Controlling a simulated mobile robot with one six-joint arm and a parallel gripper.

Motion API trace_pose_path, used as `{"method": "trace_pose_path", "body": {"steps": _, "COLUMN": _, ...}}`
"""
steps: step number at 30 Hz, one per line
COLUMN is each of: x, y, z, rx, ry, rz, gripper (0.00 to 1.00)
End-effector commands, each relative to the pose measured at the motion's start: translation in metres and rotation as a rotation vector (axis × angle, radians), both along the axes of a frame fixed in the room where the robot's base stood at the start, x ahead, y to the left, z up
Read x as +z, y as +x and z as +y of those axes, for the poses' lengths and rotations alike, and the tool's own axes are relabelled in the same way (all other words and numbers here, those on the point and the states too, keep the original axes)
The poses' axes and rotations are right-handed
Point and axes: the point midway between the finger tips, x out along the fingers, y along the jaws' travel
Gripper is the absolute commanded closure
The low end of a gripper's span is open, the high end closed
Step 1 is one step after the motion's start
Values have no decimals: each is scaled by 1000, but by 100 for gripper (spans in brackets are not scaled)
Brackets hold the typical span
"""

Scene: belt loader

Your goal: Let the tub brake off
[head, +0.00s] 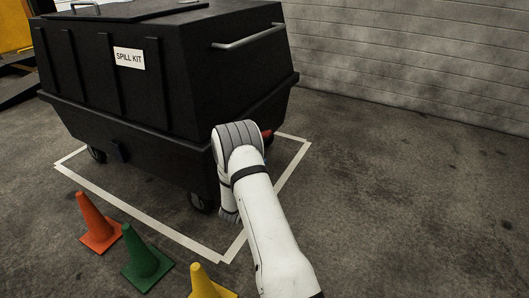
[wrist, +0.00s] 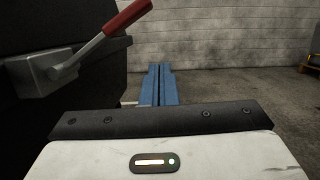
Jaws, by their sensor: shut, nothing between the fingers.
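The black tub (head: 125,100), labelled "SPILL KIT", stands on wheels on the floor at the left of the head view. Its brake lever has a red grip (wrist: 127,16) on a grey metal shaft, coming from a grey housing (wrist: 45,74) on the tub's side. In the wrist view the lever slants up and to the right. In the head view only the red tip (head: 267,134) shows past my arm. My gripper (wrist: 160,68) has blue fingers, closed together and empty. It is right of the lever and apart from it in the picture. The head view hides the fingers behind my arm.
White tape (head: 150,218) outlines a box on the floor around the tub. An orange cone (head: 97,222), a green cone (head: 145,260) and a yellow cone (head: 210,284) stand in front. A grey wall (head: 420,60) is behind; the floor at right is clear.

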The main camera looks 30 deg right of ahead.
Motion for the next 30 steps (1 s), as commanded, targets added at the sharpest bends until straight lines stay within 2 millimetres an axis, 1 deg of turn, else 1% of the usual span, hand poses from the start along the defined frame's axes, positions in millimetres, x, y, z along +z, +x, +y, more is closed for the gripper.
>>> {"method": "trace_pose_path", "body": {"steps": 1, "x": 0, "y": -6, "z": 8, "rx": 2, "ry": 0, "rz": 3, "gripper": 100}}
{"method": "trace_pose_path", "body": {"steps": 3, "x": -3, "y": -13, "z": 15, "rx": 2, "ry": 0, "rz": 3, "gripper": 100}}
{"method": "trace_pose_path", "body": {"steps": 7, "x": -7, "y": -22, "z": 23, "rx": 0, "ry": 1, "rz": 2, "gripper": 100}}
{"method": "trace_pose_path", "body": {"steps": 12, "x": -9, "y": -26, "z": 27, "rx": 0, "ry": 0, "rz": 1, "gripper": 100}}
{"method": "trace_pose_path", "body": {"steps": 24, "x": -9, "y": -26, "z": 26, "rx": -1, "ry": 0, "rz": 1, "gripper": 100}}
{"method": "trace_pose_path", "body": {"steps": 26, "x": -4, "y": -26, "z": 26, "rx": -6, "ry": 4, "rz": -2, "gripper": 100}}
{"method": "trace_pose_path", "body": {"steps": 27, "x": 3, "y": -28, "z": 24, "rx": -19, "ry": 11, "rz": -7, "gripper": 100}}
{"method": "trace_pose_path", "body": {"steps": 29, "x": 21, "y": -32, "z": 20, "rx": -51, "ry": 28, "rz": -18, "gripper": 100}}
{"method": "trace_pose_path", "body": {"steps": 30, "x": 38, "y": -37, "z": 16, "rx": -83, "ry": 47, "rz": -31, "gripper": 100}}
